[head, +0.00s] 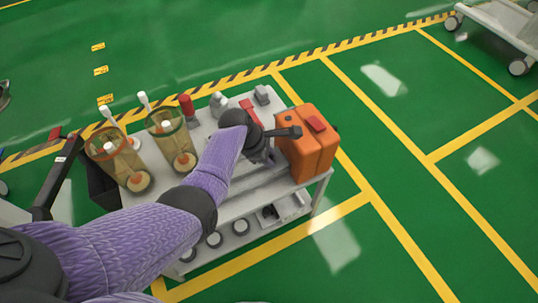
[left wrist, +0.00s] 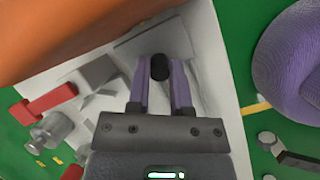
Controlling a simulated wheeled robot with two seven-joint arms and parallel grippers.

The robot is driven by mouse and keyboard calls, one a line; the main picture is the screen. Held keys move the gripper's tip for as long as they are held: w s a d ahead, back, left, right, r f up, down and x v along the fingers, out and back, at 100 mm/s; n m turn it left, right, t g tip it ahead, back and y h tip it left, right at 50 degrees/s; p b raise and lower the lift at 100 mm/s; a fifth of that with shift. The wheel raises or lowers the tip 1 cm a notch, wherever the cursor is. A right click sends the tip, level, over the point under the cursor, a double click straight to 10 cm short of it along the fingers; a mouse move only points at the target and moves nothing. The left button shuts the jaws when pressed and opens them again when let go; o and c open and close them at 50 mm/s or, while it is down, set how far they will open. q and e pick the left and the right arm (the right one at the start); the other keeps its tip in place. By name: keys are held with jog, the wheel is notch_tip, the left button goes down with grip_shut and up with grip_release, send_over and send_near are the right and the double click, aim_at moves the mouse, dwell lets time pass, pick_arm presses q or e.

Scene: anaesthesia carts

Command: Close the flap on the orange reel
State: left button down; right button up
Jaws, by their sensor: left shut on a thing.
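The orange reel (head: 308,145) is a boxy orange case at the right end of the white cart, with a red piece on top. In the left wrist view its orange side (left wrist: 70,35) fills the upper left, close by. My left gripper (head: 270,153) is beside the reel's left side, over the cart top. In the left wrist view its purple fingers (left wrist: 161,82) are shut on a small black knob (left wrist: 159,67). I cannot tell what the knob belongs to. The flap cannot be made out, and my arm hides part of the cart.
Two clear amber canisters (head: 172,138) with white tops stand on the left of the cart (head: 240,205). A red clamp-like piece (head: 251,110) and grey fittings (head: 219,101) lie along its back edge. The green floor to the right is free; another cart (head: 500,25) stands top right.

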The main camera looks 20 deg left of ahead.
pick_arm(q)
jog(key=shift+f, duration=0.1)
pick_arm(e)
jog(key=shift+a, duration=0.15)
pick_arm(q)
jog(key=shift+s+a+f+t+h, duration=0.1)
jog(key=shift+f+t+h, duration=0.1)
jog(key=shift+t+h, duration=0.25)
jog(key=shift+f+t+h, duration=0.2)
jog(key=shift+t+h, duration=0.05)
jog(key=shift+t, duration=0.1)
jog(key=shift+s+f+t+h, duration=0.1)
jog(key=shift+f+t+h, duration=0.3)
jog(key=shift+t, duration=0.1)
jog(key=shift+f+t+b, duration=0.2)
jog(key=shift+t+b, duration=0.15)
jog(key=shift+t, duration=0.05)
jog(key=shift+f+t+h+b, duration=0.4)
jog(key=shift+t+h+b, duration=0.4)
jog(key=shift+h+b, duration=0.25)
jog(key=shift+t, duration=0.3)
pick_arm(e)
jog(key=w+f, duration=0.1)
jog(key=w, duration=0.7)
jog(key=shift+f+t, duration=0.3)
jog(key=shift+w, duration=0.1)
